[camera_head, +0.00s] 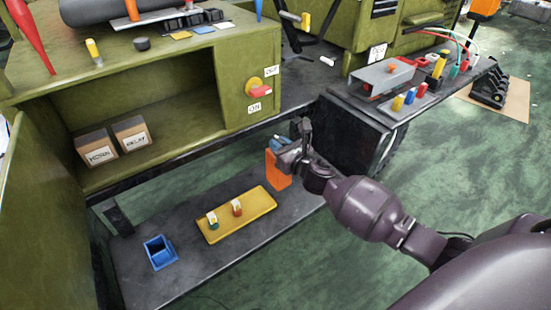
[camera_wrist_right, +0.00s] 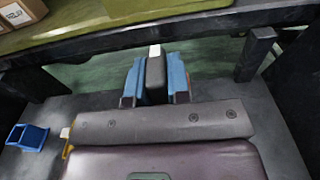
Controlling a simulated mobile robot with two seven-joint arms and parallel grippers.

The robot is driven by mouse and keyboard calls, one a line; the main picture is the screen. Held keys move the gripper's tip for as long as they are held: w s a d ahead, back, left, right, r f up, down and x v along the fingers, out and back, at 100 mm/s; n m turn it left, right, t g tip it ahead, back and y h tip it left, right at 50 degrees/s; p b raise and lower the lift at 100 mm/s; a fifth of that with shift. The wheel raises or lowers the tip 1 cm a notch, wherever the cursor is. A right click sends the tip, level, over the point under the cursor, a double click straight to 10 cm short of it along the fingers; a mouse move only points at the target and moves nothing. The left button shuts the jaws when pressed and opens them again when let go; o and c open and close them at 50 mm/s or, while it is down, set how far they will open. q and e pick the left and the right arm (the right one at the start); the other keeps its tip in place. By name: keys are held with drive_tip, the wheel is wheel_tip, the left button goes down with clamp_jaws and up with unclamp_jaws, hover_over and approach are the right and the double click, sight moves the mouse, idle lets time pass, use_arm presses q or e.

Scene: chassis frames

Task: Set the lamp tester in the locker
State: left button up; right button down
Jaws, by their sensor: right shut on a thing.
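My right gripper (camera_head: 283,146) is above the right part of the low dark shelf, in front of and below the green locker (camera_head: 190,100). An orange block (camera_head: 278,172), which I take to be the lamp tester, hangs at its fingers. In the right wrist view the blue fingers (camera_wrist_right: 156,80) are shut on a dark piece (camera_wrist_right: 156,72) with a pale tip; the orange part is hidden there. The locker's front is open, with a green panel (camera_head: 40,200) at the left. Two small boxes, one box (camera_head: 97,147) and another (camera_head: 132,133), stand inside at the left. My left gripper is out of view.
A yellow tray (camera_head: 252,208) with two small coloured parts and a blue bin (camera_head: 152,261) lie on the low shelf (camera_head: 190,275). A red-and-yellow switch (camera_head: 259,89) sticks out of the locker's right front. The locker floor right of the boxes is clear.

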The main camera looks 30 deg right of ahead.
drive_tip(key=shift+f, duration=0.3)
wheel_tip(320, 180, down, 4)
drive_tip(key=shift+f+b, duration=0.1)
drive_tip(key=shift+b, duration=1)
drive_tip(key=c, duration=1.1)
unclamp_jaws()
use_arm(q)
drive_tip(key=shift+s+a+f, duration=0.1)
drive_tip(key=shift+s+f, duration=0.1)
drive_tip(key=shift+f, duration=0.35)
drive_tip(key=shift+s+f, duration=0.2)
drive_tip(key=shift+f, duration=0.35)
use_arm(e)
drive_tip(key=shift+r, duration=0.2)
